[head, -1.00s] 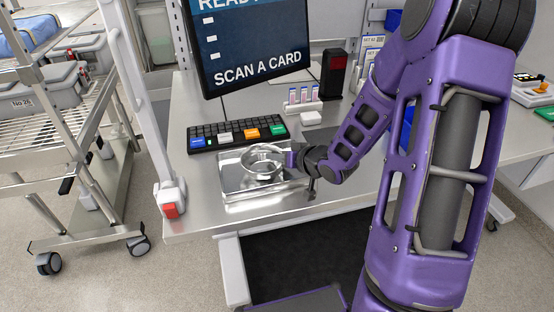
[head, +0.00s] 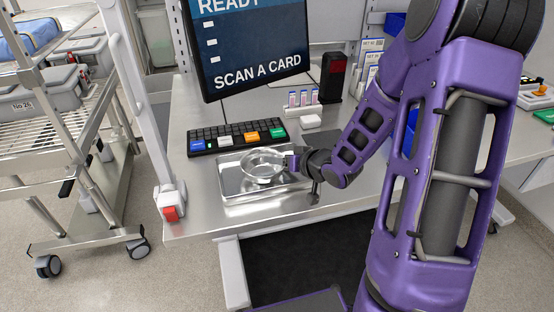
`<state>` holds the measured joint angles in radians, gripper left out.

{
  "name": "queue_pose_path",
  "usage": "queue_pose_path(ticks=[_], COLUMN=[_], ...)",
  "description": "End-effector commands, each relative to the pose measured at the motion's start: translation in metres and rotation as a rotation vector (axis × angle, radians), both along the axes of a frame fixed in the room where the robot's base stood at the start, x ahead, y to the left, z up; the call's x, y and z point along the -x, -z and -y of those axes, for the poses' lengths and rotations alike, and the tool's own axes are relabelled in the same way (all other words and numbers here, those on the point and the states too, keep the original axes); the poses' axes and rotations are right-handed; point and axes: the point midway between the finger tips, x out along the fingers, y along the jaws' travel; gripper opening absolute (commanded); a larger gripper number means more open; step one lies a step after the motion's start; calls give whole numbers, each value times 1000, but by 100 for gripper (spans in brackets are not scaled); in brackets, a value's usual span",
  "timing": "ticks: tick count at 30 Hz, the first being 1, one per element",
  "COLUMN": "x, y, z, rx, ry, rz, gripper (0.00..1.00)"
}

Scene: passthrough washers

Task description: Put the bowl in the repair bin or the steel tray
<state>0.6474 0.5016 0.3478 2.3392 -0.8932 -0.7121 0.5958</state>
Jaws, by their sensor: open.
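The steel tray (head: 231,190) lies on the bench in front of the keyboard. A clear, round bowl (head: 263,167) sits upright within the tray's outline and appears to rest in it. My gripper (head: 288,162) is at the bowl's right rim, reaching in from the right. Its jaws are open, and the fingertips are small in the picture. I cannot tell whether they touch the rim. No container is clearly recognisable as the repair bin.
A keyboard (head: 238,136) lies just behind the tray, with a monitor (head: 248,45) above it. A vial rack (head: 302,105) and a small white block (head: 311,121) stand behind my gripper. A white post (head: 146,110) rises at the bench's left edge. A wire cart (head: 60,150) stands left.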

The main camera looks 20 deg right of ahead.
Motion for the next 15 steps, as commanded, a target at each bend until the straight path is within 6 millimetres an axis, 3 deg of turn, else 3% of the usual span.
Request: queue_pose_path(ticks=[9, 15], x=[55, 78], y=[-37, -49], z=[27, 36], rx=[3, 2], ry=[5, 3], rz=[1, 2], gripper=[52, 52])
